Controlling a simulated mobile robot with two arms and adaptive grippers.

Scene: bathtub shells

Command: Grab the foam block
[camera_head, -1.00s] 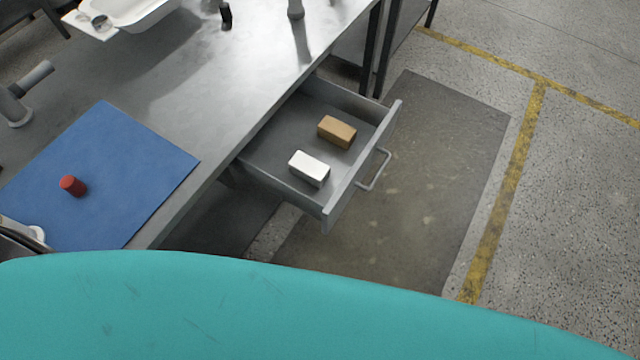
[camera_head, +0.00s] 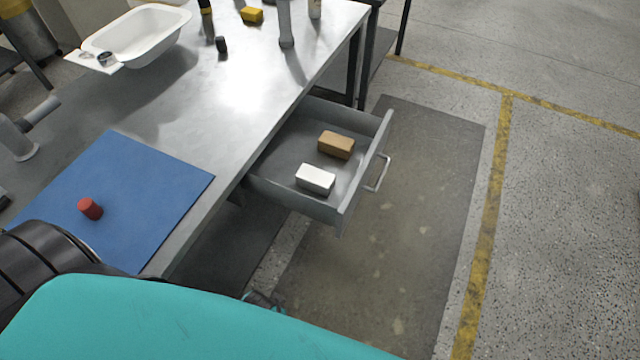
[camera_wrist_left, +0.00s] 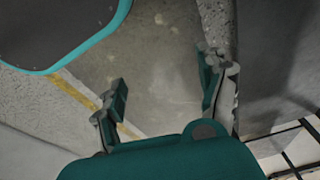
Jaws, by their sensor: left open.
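A white block (camera_head: 315,179) and a tan block (camera_head: 336,145) lie apart in the open drawer (camera_head: 285,198) under the bench. The frames do not clearly tell which is the foam block. My left gripper (camera_wrist_left: 162,82) is open and empty in the left wrist view, with bare floor between its fingers. In the head view, only a small dark part of what looks like this gripper (camera_head: 262,300) shows past my teal body, low and in front of the drawer. Neither block shows in the left wrist view. My right gripper is not in view.
A red cylinder (camera_head: 90,209) stands on a blue mat (camera_head: 150,180) on the bench. A white tub (camera_head: 140,38), a small black object (camera_head: 221,45) and a yellow block (camera_head: 252,15) are further back. The drawer handle (camera_head: 378,174) sticks out over clear floor.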

